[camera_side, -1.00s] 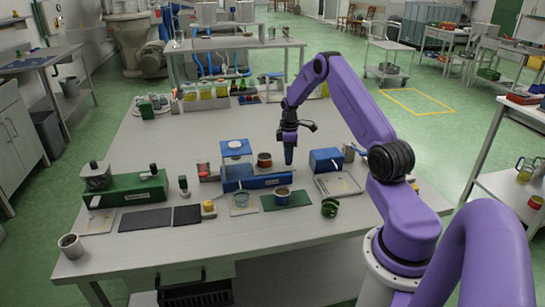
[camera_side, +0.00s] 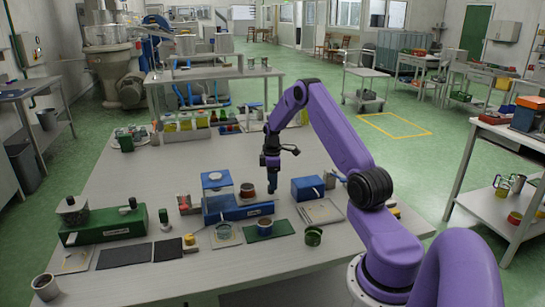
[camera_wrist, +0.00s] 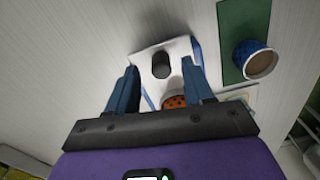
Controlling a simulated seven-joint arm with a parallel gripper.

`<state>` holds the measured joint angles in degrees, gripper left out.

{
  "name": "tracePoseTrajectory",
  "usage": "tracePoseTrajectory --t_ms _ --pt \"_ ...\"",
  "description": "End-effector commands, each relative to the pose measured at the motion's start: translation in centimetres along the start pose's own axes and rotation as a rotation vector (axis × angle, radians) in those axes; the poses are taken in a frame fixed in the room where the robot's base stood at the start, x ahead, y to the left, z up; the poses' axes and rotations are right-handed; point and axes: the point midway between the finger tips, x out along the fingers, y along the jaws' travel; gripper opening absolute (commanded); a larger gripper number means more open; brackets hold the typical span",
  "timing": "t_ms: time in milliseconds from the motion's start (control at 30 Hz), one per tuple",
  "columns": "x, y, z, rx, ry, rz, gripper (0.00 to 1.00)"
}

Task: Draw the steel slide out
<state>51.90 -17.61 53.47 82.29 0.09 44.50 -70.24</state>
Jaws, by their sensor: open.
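A blue device (camera_side: 222,211) with a glass hopper (camera_side: 215,185) and a brown cup (camera_side: 248,190) on it stands mid-table. In the wrist view, a pale grey plate with blue edges, seemingly the steel slide (camera_wrist: 143,57), lies at the device's right end. An upright dark knob (camera_wrist: 161,66) is on it. My gripper (camera_side: 272,191) hangs pointing down over that end. In the wrist view its two blue fingers are apart, either side of the plate, with nothing held. In the side view the slide is mostly hidden; contact cannot be told.
A green mat (camera_side: 284,228) with a cup (camera_side: 264,227) lies in front of the device. A blue box (camera_side: 304,190) stands to the right, beside a pale tray (camera_side: 327,214). A green machine (camera_side: 104,227) stands at left. The table behind the device is mostly clear.

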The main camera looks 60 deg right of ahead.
Motion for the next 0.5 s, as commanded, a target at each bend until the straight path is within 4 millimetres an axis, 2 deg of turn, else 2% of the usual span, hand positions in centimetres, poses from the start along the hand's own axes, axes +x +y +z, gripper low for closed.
tracePoseTrajectory --t_ms 500 --pt "-10.9 0.1 0.1 0.001 0.001 0.004 0.52"
